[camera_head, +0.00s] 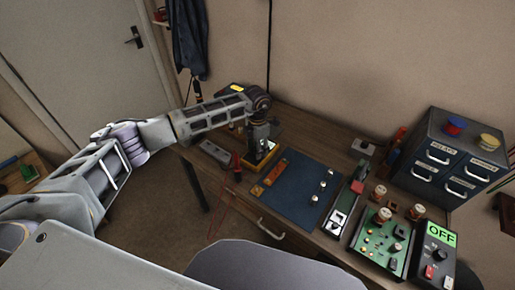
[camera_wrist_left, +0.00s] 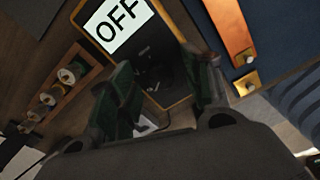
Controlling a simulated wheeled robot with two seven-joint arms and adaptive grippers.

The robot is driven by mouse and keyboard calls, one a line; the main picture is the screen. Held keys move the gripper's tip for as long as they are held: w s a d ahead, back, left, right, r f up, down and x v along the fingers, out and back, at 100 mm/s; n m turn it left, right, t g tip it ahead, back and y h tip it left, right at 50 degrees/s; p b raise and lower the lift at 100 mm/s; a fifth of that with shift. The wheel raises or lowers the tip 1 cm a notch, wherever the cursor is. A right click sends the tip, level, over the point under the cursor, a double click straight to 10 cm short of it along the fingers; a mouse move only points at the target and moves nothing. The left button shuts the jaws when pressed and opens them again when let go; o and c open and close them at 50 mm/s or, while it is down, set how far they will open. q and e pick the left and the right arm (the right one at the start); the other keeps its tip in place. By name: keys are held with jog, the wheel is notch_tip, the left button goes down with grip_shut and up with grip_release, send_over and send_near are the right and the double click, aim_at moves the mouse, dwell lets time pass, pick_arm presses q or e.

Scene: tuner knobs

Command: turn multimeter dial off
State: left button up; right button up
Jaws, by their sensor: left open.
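The multimeter (camera_head: 262,156) is a dark device with a yellow-orange edge at the far left of the workbench, mostly covered by my arm in the head view. In the left wrist view the multimeter (camera_wrist_left: 176,22) has a white display (camera_wrist_left: 118,24) reading OFF. My left gripper (camera_head: 260,137) is over the multimeter. In the left wrist view the left gripper (camera_wrist_left: 160,85) is open, its two dark fingers on either side of the lower face. The dial is too dark and covered to make out, so I cannot tell whether they touch it. My right gripper is out of view.
A blue mat (camera_head: 290,200) with several small knobs lies right of the multimeter. A green board (camera_head: 381,246), a box with a green OFF display (camera_head: 441,236) and a drawer cabinet (camera_head: 450,155) stand further right.

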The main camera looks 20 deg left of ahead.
pick_arm(q)
notch_tip(320, 180, up, 12)
dwell(0.6)
jog(key=shift+f, duration=0.1)
jog(key=shift+f, duration=0.1)
dwell(0.4)
